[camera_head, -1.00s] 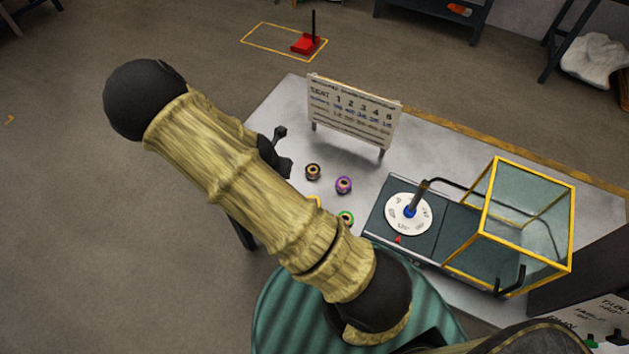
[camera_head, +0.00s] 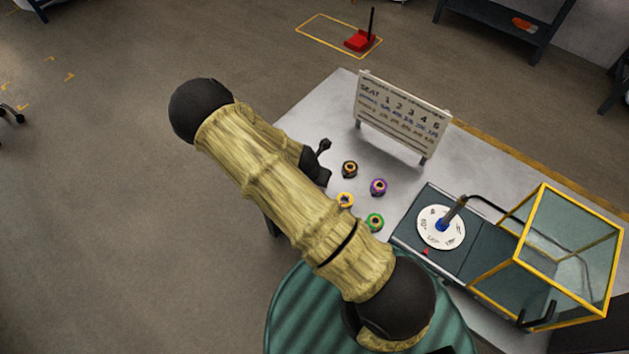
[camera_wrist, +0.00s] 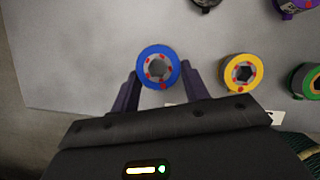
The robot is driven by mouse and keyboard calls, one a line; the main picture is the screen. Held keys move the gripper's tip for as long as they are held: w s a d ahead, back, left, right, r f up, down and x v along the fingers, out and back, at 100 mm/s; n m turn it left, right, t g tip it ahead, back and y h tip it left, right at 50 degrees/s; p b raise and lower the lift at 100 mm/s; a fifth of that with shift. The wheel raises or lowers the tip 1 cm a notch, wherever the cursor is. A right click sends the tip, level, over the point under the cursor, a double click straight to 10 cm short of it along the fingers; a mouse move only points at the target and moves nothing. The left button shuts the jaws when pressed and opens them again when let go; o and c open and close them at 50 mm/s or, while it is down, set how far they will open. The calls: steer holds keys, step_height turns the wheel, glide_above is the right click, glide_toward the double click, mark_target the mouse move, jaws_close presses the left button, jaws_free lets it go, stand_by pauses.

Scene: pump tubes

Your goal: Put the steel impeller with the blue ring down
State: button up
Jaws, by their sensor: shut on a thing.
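The steel impeller with the blue ring (camera_wrist: 158,67) is between the two fingers of my gripper (camera_wrist: 161,80) in the wrist view. My gripper is shut on it, with a finger on each side of the ring. Its open hub faces the camera and it looks level. The grey table top (camera_wrist: 80,60) is below it; whether it touches the table I cannot tell. In the head view my gripper (camera_head: 318,163) is partly hidden behind my arm, at the table's left part, and the blue-ringed impeller is hidden.
Right of it stands a yellow-ringed impeller (camera_wrist: 241,73), then a green one (camera_wrist: 308,82). Purple (camera_head: 378,187) and dark-ringed (camera_head: 349,169) ones stand farther back. A sign board (camera_head: 402,115) and a dial unit (camera_head: 441,227) with a glass box (camera_head: 550,255) flank them. Table left of the impeller is clear.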

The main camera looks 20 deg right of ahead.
steer(key=shift+f, duration=1.05)
steer(key=shift+f, duration=0.1)
steer(key=o, duration=1.2)
steer(key=v, duration=1.2)
